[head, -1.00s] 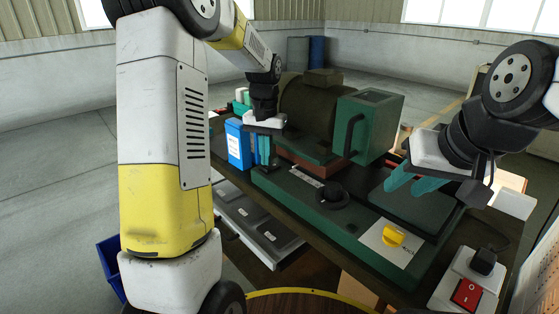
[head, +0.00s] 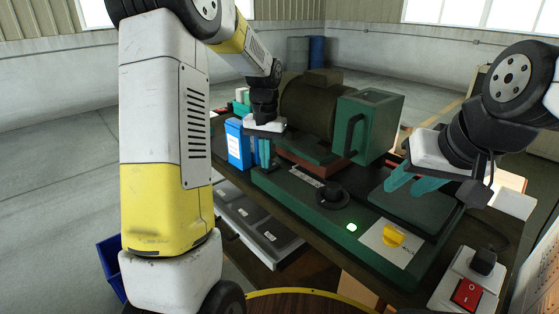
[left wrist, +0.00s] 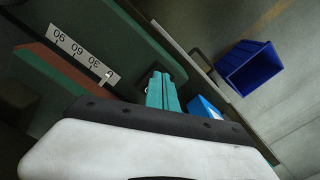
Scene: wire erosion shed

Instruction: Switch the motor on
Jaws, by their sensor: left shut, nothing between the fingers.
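The motor (head: 305,105) is a dark olive drum on a green machine base (head: 290,200). On the base are a black round knob (head: 332,196), a lit green lamp (head: 352,227) and a yellow rotary switch (head: 394,236) on a pale plate. My left gripper (head: 262,152) is shut and empty, pointing down at the base's left end. In the left wrist view its teal fingers (left wrist: 163,94) lie in front of a small black fitting (left wrist: 155,74), partly hidden; contact is unclear. My right gripper (head: 405,188) is open and empty above the base's right part.
A power strip (head: 447,290) with a red rocker switch (head: 467,293) and a black plug (head: 484,260) lies at the front right. A blue-and-white box (head: 238,144) stands beside my left gripper. A blue bin (left wrist: 249,66) is below the table edge.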

